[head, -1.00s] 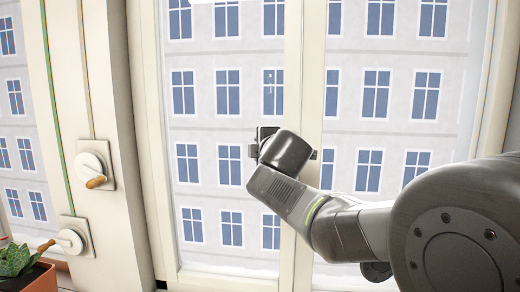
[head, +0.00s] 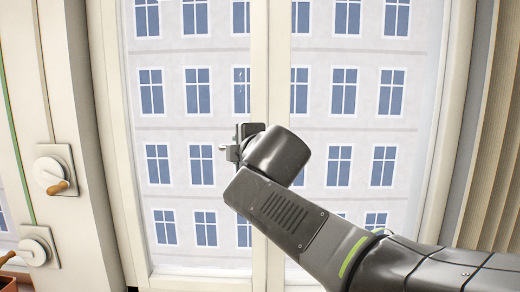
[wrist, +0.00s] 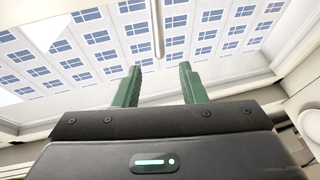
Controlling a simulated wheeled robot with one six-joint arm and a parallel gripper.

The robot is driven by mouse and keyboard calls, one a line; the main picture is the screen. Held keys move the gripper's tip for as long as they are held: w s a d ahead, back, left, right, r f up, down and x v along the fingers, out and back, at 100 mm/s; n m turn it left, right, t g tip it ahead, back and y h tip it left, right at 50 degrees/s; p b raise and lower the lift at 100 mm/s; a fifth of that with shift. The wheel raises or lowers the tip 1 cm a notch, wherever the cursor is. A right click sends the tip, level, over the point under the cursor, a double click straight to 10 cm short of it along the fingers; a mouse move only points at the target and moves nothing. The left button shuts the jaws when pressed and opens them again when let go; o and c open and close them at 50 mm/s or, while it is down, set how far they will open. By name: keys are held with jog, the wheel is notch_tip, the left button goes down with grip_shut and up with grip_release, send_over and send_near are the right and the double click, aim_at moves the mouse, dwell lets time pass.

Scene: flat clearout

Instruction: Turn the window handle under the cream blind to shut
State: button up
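The window (head: 260,80) has pale frames and a central upright, with a building facade behind the glass. My gripper (head: 236,145) is in front of the left pane, just left of the upright, with its fingers mostly hidden by my wrist. In the wrist view my gripper (wrist: 158,82) has its two green fingers wide apart with nothing between them. A pale narrow bar (wrist: 158,28) comes down from the top edge, beyond the fingertips; I cannot tell whether it is the handle or the upright. I make out no window handle for certain, and no cream blind shows clearly.
On the left pillar are two white crank plates: an upper one (head: 54,172) and a lower one (head: 38,246), with wooden knobs and cords above. A beige pleated curtain (head: 490,140) hangs at the right edge.

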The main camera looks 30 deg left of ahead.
jog(key=shift+v, duration=1.45)
jog(key=shift+a, duration=0.1)
jog(key=x, duration=1.3)
jog(key=shift+w+a, duration=0.25)
jog(key=shift+s, duration=0.1)
